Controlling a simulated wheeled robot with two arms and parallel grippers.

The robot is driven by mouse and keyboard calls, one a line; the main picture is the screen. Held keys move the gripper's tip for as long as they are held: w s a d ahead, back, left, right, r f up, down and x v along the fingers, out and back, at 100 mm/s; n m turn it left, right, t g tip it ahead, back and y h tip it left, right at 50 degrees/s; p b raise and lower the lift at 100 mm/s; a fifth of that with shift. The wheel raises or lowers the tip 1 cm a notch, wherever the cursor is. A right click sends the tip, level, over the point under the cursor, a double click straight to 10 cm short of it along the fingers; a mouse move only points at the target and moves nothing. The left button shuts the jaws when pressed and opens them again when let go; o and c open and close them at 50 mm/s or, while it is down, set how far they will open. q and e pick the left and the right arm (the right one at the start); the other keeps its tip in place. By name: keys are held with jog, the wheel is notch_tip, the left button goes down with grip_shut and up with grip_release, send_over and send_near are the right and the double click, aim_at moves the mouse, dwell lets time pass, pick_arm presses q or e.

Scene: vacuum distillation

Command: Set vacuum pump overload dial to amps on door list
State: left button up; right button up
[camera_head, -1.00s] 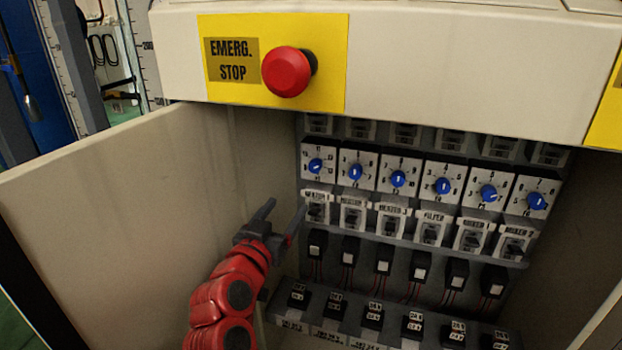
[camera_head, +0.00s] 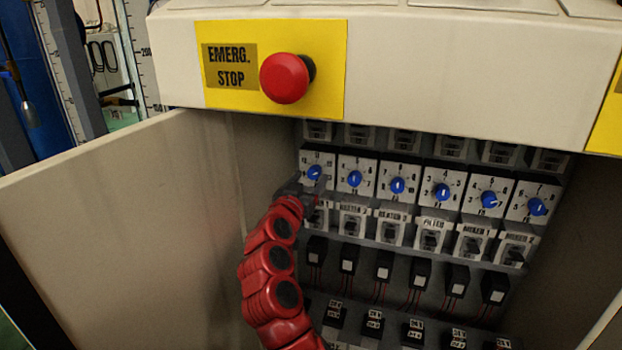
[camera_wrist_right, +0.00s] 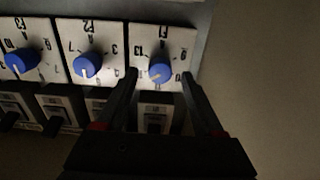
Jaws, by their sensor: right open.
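A row of overload dials with blue knobs on white faces runs across the cabinet. The leftmost dial (camera_head: 314,172) is partly covered by my right gripper (camera_head: 307,187). In the right wrist view, my right gripper (camera_wrist_right: 160,76) is open and empty. Its fingertips are on either side of that end dial's blue knob (camera_wrist_right: 160,72), apart from it in the picture; I cannot tell the depth gap. The neighbouring dial (camera_head: 355,178) also shows in the right wrist view (camera_wrist_right: 88,65). The label under the leftmost dial is mostly hidden. No readable door list is in view. My left gripper is not in view.
A red emergency stop button (camera_head: 285,78) sits on a yellow plate above the opening. Labelled breakers (camera_head: 391,226) and small black relays (camera_head: 384,266) fill the rows below the dials. A pale panel (camera_head: 120,200) borders the opening on the left.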

jog(key=shift+w+d, duration=0.25)
jog(key=shift+w, duration=0.45)
jog(key=shift+f, duration=0.1)
grip_shut()
